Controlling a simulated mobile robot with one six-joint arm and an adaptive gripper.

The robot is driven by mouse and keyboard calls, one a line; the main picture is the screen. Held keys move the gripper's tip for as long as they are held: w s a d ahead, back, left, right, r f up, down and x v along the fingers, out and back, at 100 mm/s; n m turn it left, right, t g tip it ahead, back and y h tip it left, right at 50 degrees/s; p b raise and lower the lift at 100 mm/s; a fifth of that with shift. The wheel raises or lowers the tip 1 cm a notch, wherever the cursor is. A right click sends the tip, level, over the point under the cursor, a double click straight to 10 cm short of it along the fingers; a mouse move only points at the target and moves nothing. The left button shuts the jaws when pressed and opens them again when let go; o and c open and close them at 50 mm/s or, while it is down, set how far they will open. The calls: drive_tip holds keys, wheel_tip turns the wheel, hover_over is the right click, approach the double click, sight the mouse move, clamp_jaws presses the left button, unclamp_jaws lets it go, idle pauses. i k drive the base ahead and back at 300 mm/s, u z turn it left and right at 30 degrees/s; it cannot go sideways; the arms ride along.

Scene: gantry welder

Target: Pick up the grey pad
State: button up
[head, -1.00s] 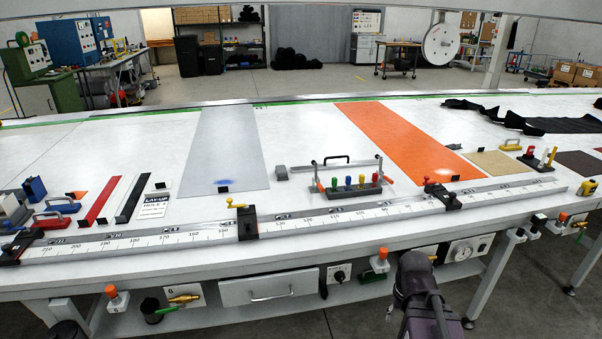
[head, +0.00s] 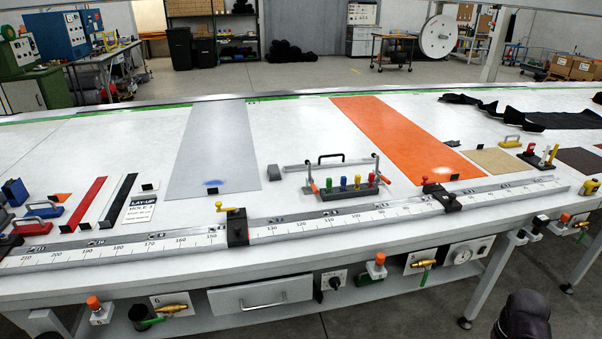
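A small grey block (head: 274,172) lies on the white table, just right of a long light-grey sheet (head: 216,150). The block is the thing that looks most like the grey pad, though I cannot be sure at this size. It lies apart from the sheet and left of a handled rack. A dark rounded part of my arm shows at the bottom right edge, well away from the block. My gripper itself is not in view.
A rack with coloured knobs (head: 345,185) stands right of the block. A raised ruler rail (head: 330,216) with a black clamp (head: 237,227) runs along the table's front. An orange sheet (head: 400,135) lies farther right. Bare table lies behind the block.

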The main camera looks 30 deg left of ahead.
sight(273, 172)
drive_tip(key=z, duration=0.45)
drive_tip(key=k, duration=1.2)
drive_tip(key=u, duration=1.65)
drive_tip(key=i, duration=0.5)
drive_tip(key=z, duration=0.2)
